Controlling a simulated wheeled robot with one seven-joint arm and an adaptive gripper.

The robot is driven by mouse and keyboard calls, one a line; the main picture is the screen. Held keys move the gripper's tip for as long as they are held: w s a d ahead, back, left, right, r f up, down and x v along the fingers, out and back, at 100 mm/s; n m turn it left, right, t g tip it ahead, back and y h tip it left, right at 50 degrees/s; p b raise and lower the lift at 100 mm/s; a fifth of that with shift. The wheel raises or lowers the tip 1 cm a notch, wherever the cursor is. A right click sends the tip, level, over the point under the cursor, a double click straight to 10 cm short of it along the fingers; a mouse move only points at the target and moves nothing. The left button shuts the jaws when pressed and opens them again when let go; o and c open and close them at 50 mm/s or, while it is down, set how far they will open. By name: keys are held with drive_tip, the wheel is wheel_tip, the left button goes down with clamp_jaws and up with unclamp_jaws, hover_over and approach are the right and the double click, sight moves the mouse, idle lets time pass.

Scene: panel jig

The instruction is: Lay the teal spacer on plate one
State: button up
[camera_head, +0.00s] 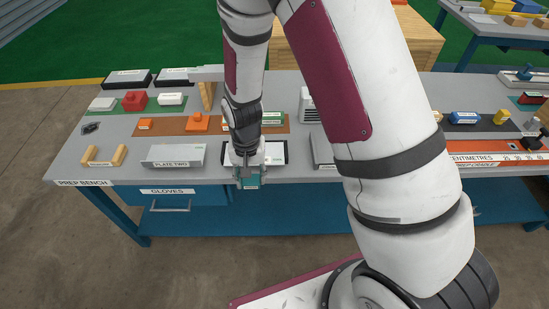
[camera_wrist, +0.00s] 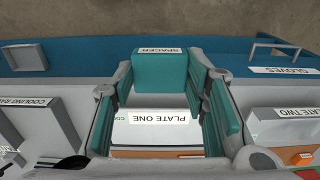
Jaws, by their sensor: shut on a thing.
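The teal spacer (camera_wrist: 160,72), a block with a white SPACER label, sits between the fingertips of my gripper (camera_wrist: 160,82), which is shut on it. In the head view the spacer (camera_head: 251,183) shows below my gripper (camera_head: 249,172), at the bench's front edge. Plate one (camera_wrist: 160,132) is pale with a PLATE ONE label and shows between the fingers, past the spacer. In the head view plate one (camera_head: 232,158) is partly hidden by my wrist. The gap between spacer and plate is hard to judge.
Plate two (camera_head: 174,155) stands left of plate one; it also shows in the wrist view (camera_wrist: 262,130). A grey piece labelled COOLING (camera_wrist: 45,125) stands on the other side. Orange blocks (camera_head: 197,122) lie behind. The blue drawer front (camera_head: 170,198) is below the bench edge.

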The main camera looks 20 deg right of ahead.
hover_over(271, 155)
drive_tip(key=shift+f+p, duration=0.4)
drive_tip(key=shift+f, duration=0.35)
drive_tip(key=shift+f+p, duration=0.4)
drive_tip(key=shift+f, duration=1.4)
drive_tip(key=o, duration=0.7)
drive_tip(key=shift+f, duration=0.15)
drive_tip(key=o, duration=0.4)
